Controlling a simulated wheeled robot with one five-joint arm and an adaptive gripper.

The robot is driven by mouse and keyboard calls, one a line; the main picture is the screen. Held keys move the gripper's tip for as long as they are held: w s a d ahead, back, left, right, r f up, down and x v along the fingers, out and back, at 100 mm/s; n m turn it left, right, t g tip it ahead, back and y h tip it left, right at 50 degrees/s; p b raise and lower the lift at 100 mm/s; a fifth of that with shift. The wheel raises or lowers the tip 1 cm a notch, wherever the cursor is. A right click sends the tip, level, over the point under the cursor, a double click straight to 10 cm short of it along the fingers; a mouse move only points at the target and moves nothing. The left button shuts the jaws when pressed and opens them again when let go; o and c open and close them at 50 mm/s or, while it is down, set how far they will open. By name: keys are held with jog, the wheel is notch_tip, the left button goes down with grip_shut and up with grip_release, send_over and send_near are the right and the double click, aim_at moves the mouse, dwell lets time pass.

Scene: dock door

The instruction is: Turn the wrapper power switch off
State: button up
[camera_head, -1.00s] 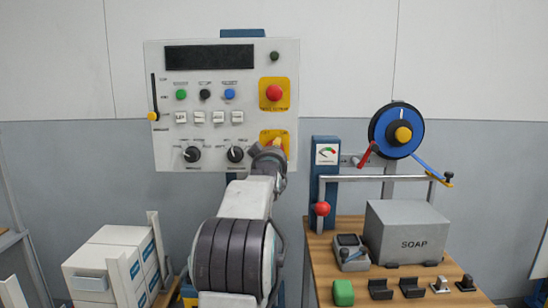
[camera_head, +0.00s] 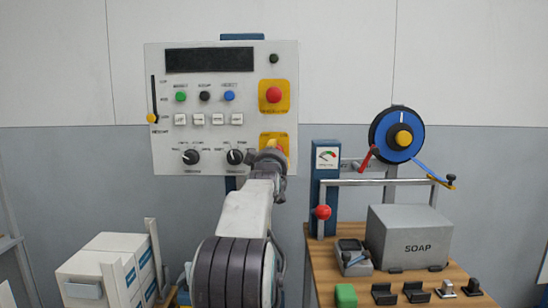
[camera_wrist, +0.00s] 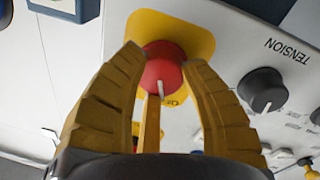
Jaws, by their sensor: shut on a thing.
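The switch is a red round knob (camera_wrist: 164,68) with a white pointer mark, on a yellow plate (camera_wrist: 185,28) in the wrist view. In the head view its yellow plate (camera_head: 274,137) is at the lower right of the control panel (camera_head: 215,150), and my gripper mostly hides the knob. My gripper (camera_wrist: 163,60) is shut on the red knob, with a yellow finger on either side of it. In the head view my gripper (camera_head: 271,157) is at the panel's lower right corner.
A black dial (camera_wrist: 262,90) marked TENSION is close beside my fingers. A red stop button (camera_head: 273,95) is above the switch. White boxes (camera_head: 110,265) stand lower left.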

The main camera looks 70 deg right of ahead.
jog(key=o, duration=1.2)
jog(key=shift+w, duration=0.1)
jog(key=shift+o, duration=0.2)
jog(key=v, duration=1.2)
